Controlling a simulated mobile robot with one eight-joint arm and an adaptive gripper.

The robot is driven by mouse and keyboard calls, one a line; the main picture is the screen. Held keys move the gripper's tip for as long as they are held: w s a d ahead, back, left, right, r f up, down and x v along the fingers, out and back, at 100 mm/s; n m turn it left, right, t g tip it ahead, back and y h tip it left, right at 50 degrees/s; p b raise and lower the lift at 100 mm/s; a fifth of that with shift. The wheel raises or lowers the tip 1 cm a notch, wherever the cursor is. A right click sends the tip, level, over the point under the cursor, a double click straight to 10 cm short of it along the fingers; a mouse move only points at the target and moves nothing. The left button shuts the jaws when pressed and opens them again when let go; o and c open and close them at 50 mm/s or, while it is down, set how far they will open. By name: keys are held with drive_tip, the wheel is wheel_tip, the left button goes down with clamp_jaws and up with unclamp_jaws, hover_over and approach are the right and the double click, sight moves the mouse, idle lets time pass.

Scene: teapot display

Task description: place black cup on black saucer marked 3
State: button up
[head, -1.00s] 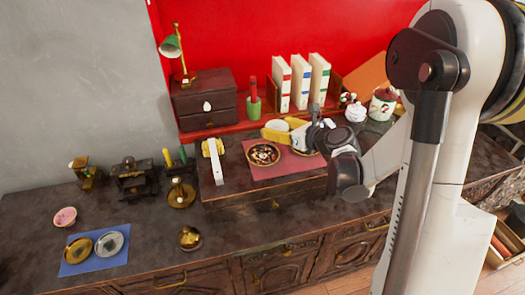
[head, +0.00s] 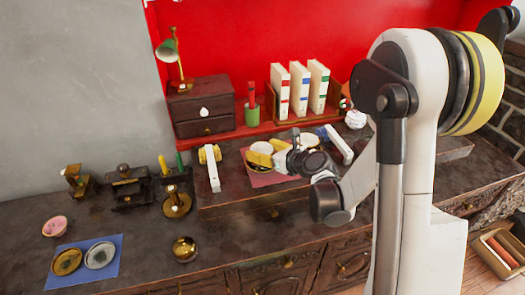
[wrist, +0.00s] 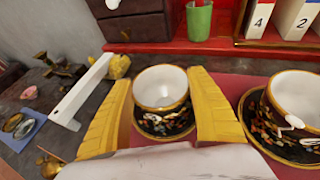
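My gripper (head: 266,153) has its two yellow fingers on either side of a black cup (wrist: 161,92) with a white inside, gold rim and coloured pattern. In the wrist view the fingers (wrist: 163,108) appear to touch the cup's sides. In the head view the cup (head: 262,147) is upright over the red mat (head: 262,181). A black patterned saucer (wrist: 163,130) shows directly below the cup; I cannot tell whether they touch. No number 3 is legible. The saucer is mostly hidden in the head view by my gripper.
A second black cup (wrist: 297,97) sits on its saucer (wrist: 262,128) close to the right finger. White bars stand left (head: 213,168) and right (head: 339,144) of the mat. A green cup (wrist: 199,20) and numbered books (wrist: 293,18) are behind. A blue mat (head: 85,262) with two dishes lies at front left.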

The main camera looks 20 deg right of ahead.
drive_tip(key=o, duration=0.4)
drive_tip(key=shift+r, duration=0.1)
drive_tip(key=shift+s+d+r+p, duration=0.2)
drive_tip(key=shift+s+p, duration=0.05)
drive_tip(key=shift+p, duration=0.15)
drive_tip(key=s+r+n+g+h+p, duration=0.1)
drive_tip(key=s+r+n, duration=0.4)
drive_tip(key=s+n, duration=0.9)
drive_tip(key=s+r+n+g+h+p, duration=0.1)
drive_tip(key=s+r+n+g+h, duration=0.3)
drive_tip(key=s+n, duration=1.1)
drive_tip(key=shift+a+r+n+g, duration=0.25)
drive_tip(key=shift+r+n+g, duration=0.15)
drive_tip(key=shift+r+n, duration=0.7)
